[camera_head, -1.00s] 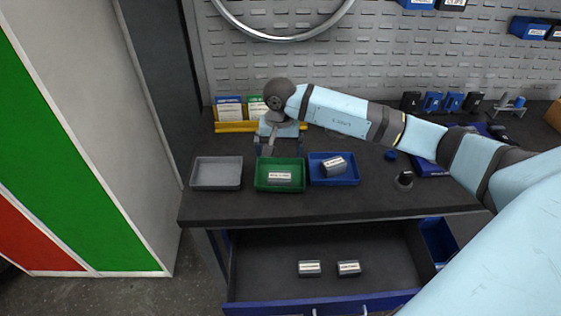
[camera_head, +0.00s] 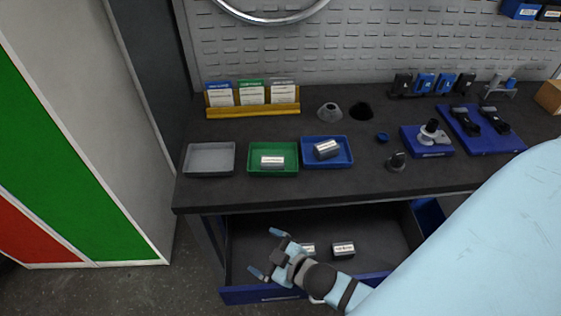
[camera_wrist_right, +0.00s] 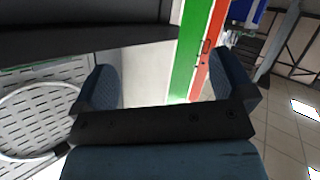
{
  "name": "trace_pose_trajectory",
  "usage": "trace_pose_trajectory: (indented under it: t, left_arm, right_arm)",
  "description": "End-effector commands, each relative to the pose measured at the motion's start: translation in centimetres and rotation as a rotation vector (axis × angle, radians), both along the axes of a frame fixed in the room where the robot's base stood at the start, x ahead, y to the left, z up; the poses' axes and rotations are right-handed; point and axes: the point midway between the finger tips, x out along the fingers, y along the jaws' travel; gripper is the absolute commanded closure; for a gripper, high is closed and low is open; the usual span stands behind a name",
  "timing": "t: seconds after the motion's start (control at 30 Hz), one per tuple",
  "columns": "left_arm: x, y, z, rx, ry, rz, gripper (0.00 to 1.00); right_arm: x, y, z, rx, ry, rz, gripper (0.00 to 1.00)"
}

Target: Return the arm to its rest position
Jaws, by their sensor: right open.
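My right gripper (camera_head: 264,254) is in front of the bench, over the left part of the open drawer, with its fingers spread and nothing between them. In the right wrist view, my right gripper (camera_wrist_right: 165,90) also shows two blue fingertips apart, with only background between them. The right arm comes in from the lower right of the head view and bends back toward me. My left gripper is not in view.
The open drawer (camera_head: 262,294) holds two labelled metal blocks, one (camera_head: 343,249) clear and one partly hidden. On the bench are a grey tray (camera_head: 209,174), green tray (camera_head: 273,172) and blue tray (camera_head: 347,164); the latter two each hold a block. A card holder (camera_head: 252,111) stands behind.

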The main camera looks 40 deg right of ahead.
Motion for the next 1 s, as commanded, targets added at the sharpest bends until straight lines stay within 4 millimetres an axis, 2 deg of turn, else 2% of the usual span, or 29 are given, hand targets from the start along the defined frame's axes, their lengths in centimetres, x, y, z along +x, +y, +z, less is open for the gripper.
trace_pose_trajectory:
  t: [0.03, 0.1, 0.17, 0.47, 0.57, 0.67, 0.8, 0.9, 1.0]
  left_arm:
    - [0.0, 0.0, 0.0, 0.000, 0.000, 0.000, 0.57]
    - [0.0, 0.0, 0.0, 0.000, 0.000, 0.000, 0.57]
    - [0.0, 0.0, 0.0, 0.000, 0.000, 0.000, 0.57]
    - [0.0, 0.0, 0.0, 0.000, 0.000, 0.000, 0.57]
    - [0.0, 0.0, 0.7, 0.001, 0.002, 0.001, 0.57]
    - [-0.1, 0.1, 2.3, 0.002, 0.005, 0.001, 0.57]
    - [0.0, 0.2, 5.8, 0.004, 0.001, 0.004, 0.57]
    - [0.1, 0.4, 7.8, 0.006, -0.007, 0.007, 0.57]
    - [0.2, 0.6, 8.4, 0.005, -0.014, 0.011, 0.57]
  right_arm:
    - [-1.9, -0.2, -1.5, 0.083, 0.106, -0.055, 0.00]
    - [-3.6, -0.4, -2.8, 0.168, 0.210, -0.112, 0.00]
    - [-4.5, -0.5, -3.4, 0.210, 0.263, -0.140, 0.00]
    - [-4.9, -0.5, -3.7, 0.233, 0.290, -0.154, 0.00]
    - [-4.9, -0.5, -3.0, 0.232, 0.289, -0.153, 0.00]
    - [-4.9, -0.5, -1.2, 0.230, 0.288, -0.154, 0.00]
    - [-4.9, -0.7, 2.3, 0.229, 0.285, -0.157, 0.00]
    - [-4.9, -0.8, 4.1, 0.228, 0.283, -0.159, 0.00]
    - [-4.9, -0.8, 4.4, 0.228, 0.280, -0.160, 0.00]
